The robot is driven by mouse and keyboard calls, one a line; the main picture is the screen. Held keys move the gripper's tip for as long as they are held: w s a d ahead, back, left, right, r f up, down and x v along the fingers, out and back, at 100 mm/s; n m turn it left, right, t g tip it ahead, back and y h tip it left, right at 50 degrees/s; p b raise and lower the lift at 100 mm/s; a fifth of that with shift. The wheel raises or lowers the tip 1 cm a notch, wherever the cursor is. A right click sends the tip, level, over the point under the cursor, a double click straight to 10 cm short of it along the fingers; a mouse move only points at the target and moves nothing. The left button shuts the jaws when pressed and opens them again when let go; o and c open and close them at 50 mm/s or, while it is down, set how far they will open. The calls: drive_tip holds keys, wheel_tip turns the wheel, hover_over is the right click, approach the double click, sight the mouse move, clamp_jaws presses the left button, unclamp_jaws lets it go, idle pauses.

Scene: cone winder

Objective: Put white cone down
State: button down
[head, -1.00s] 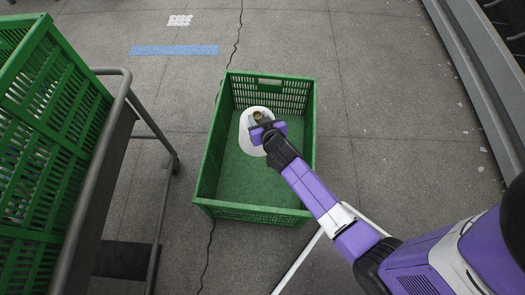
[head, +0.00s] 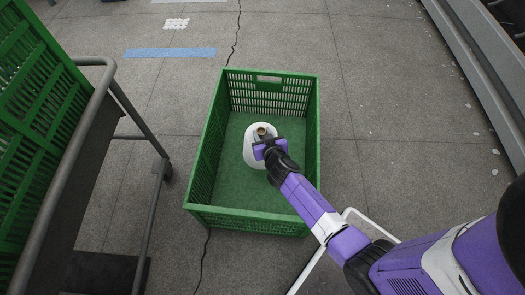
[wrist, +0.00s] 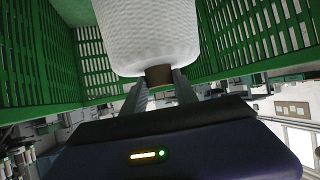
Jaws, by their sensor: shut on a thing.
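The white cone (head: 252,152) is a wound cone with a brown core end (head: 262,131) pointing up toward the head camera. My gripper (head: 265,143) is shut on that core end and holds the cone inside the green crate (head: 247,224). In the wrist view the two fingers of my gripper (wrist: 160,87) close on the brown core (wrist: 158,75), with the white yarn body (wrist: 150,35) beyond it. The crate's slotted walls (wrist: 40,60) surround the cone there. Whether the cone touches the crate floor cannot be told.
A cart with a grey rail (head: 133,108) and another green crate (head: 35,110) stands at the left. A metal machine edge (head: 480,70) runs along the right. The crate floor around the cone is bare. A blue strip (head: 170,52) and a dark cable (head: 236,40) lie on the floor.

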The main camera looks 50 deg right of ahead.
drive_tip(key=shift+w+f+b, duration=0.1)
drive_tip(key=shift+f+b, duration=2.8)
drive_tip(key=shift+f, duration=1.75)
drive_tip(key=c, duration=1)
unclamp_jaws()
drive_tip(key=shift+o, duration=0.2)
drive_tip(key=shift+s+a+r, duration=0.15)
drive_tip(key=shift+s+r, duration=0.05)
drive_tip(key=shift+s, duration=0.1)
drive_tip(key=p+v, duration=0.3)
drive_tip(key=v, duration=0.8)
drive_tip(key=shift+s+a+r, duration=0.1)
drive_tip(key=shift+s+r, duration=0.05)
drive_tip(key=shift+r, duration=0.05)
